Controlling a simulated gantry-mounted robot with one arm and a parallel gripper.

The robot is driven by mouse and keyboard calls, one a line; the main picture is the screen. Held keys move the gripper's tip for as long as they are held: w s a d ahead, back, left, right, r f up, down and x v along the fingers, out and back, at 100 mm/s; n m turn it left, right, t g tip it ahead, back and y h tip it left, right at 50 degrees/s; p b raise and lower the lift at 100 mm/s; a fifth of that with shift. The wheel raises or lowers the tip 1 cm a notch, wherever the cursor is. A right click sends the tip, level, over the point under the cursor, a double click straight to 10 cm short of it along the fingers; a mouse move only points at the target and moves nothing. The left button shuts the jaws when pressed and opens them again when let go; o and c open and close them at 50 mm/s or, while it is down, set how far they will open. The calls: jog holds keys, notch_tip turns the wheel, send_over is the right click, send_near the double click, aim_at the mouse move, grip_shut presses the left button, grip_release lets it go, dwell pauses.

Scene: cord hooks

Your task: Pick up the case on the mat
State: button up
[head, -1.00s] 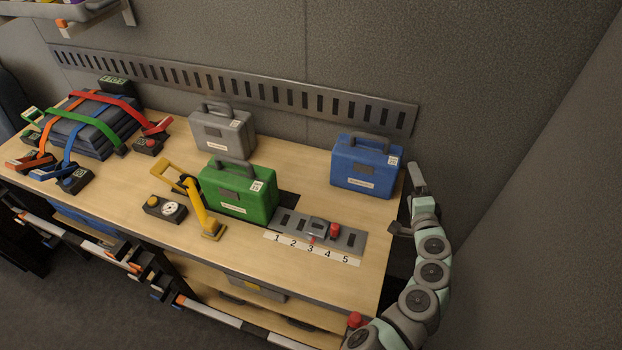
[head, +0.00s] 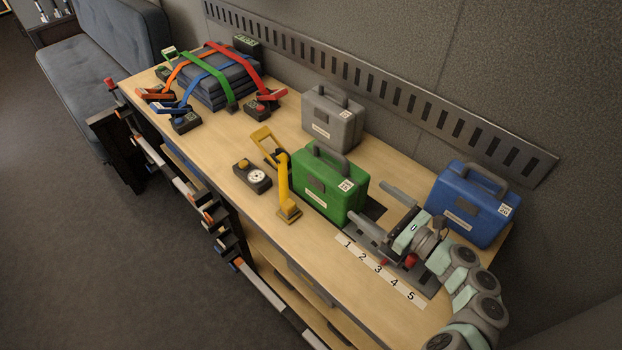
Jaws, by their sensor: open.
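The green case (head: 329,184) stands upright on a dark mat (head: 375,209) on the wooden bench, with its handle on top and a white label on its front. Most of the mat is hidden under the case. My gripper (head: 367,203) is open and empty. Its two fingers point left toward the right side of the green case, low over the bench. I cannot tell whether a fingertip touches the case.
A grey case (head: 332,119) stands behind and a blue case (head: 471,205) to the right. A yellow lever clamp (head: 285,190) and a dial box (head: 252,176) are left of the green case. A numbered strip (head: 378,270) lies in front. Strapped dark pads (head: 216,80) sit at far left.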

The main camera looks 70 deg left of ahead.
aim_at(358, 198)
jog(key=shift+s+f+m, duration=0.35)
jog(key=shift+m, duration=0.05)
jog(key=p+x, duration=0.1)
jog(key=x, duration=0.5)
jog(key=shift+s, duration=0.2)
jog(key=shift+g, duration=0.3)
jog(key=x, duration=0.1)
jog(key=p+x, duration=0.1)
jog(key=x, duration=0.2)
jog(key=shift+s+a+r, duration=0.1)
jog(key=shift+a+r, duration=0.15)
jog(key=shift+a, duration=0.1)
jog(key=shift+s+a, duration=0.15)
jog(key=shift+a, duration=0.35)
jog(key=shift+c, duration=0.3)
jog(key=c, duration=1.7)
jog(key=shift+c, duration=0.2)
